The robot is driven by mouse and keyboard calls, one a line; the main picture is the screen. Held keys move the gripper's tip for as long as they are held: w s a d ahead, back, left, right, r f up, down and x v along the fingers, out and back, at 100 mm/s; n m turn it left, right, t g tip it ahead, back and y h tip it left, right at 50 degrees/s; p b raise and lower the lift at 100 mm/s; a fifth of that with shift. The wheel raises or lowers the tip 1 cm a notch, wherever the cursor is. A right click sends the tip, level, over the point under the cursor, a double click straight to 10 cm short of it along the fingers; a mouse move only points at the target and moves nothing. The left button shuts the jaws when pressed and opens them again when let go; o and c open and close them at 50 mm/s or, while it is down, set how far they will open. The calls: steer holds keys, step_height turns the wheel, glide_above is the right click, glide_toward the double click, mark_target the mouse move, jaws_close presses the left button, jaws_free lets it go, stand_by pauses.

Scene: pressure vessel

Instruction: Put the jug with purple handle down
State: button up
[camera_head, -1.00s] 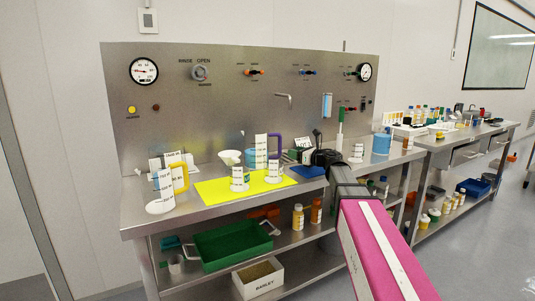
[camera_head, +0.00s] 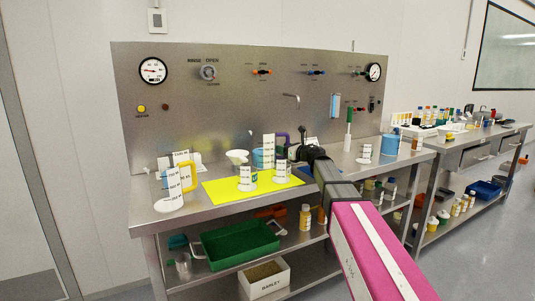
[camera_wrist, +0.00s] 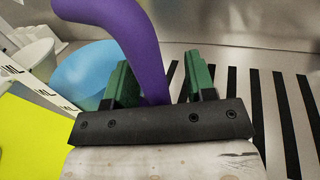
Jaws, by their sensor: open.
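The jug with the purple handle (camera_head: 258,158) stands upright at the back of the yellow mat (camera_head: 222,192), with blue contents and a white scale strip. Its purple handle (camera_head: 282,137) faces right, towards my gripper (camera_head: 293,152). In the wrist view the purple handle (camera_wrist: 143,48) rises between the green fingers of my gripper (camera_wrist: 160,82), nearer the left finger. The fingers are apart, with a gap on the right side of the handle. The jug's blue body (camera_wrist: 88,72) shows at left. The handle's lower part is hidden behind the dark gripper bar.
A jug with a yellow handle (camera_head: 187,178) stands left of the mat. A white funnel (camera_head: 237,157) and white-labelled cylinders (camera_head: 246,177) crowd the mat close to the jug. A dark-striped surface (camera_wrist: 268,110) lies right of the gripper. A steel panel (camera_head: 225,110) rises behind the bench.

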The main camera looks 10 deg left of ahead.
steer(key=shift+c, duration=0.3)
jaws_close()
steer(key=shift+r, duration=0.15)
